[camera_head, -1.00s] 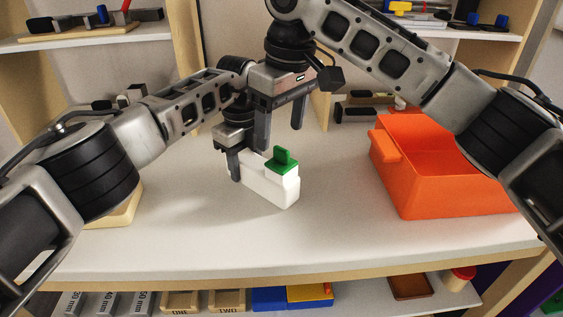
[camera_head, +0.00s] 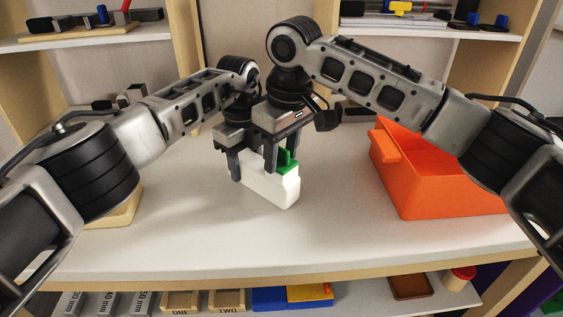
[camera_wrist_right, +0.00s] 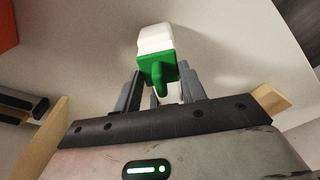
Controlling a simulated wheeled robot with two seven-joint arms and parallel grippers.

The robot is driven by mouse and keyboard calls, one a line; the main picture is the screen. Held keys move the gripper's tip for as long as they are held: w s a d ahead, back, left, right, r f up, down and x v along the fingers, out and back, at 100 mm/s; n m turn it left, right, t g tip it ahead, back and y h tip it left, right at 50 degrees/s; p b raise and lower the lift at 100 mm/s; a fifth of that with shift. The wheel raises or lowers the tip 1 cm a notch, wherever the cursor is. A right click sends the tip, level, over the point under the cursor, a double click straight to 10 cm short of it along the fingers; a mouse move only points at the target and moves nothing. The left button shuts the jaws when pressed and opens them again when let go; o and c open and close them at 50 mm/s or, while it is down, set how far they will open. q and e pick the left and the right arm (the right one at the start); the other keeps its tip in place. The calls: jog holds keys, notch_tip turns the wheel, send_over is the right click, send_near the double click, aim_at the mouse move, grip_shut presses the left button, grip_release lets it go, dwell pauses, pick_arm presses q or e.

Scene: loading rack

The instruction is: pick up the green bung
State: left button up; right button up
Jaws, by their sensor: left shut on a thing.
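In the right wrist view the green bung (camera_wrist_right: 157,72) shows between and just beyond the spread fingers of my right gripper (camera_wrist_right: 160,88). I cannot tell whether they touch the tab.
An orange bin (camera_head: 440,190) stands to the right on the table. A pale wooden piece (camera_head: 125,212) lies at the left, partly behind my left arm. Shelves with parts are behind and below. The table front is clear.

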aim_at(281, 148)
jog(key=shift+r, duration=0.1)
notch_tip(281, 148, up, 10)
jog(key=shift+f, duration=0.1)
dwell(0.4)
jog(key=shift+f, duration=1.25)
pick_arm(q)
jog(key=o, duration=1.3)
jog(key=shift+r, duration=0.1)
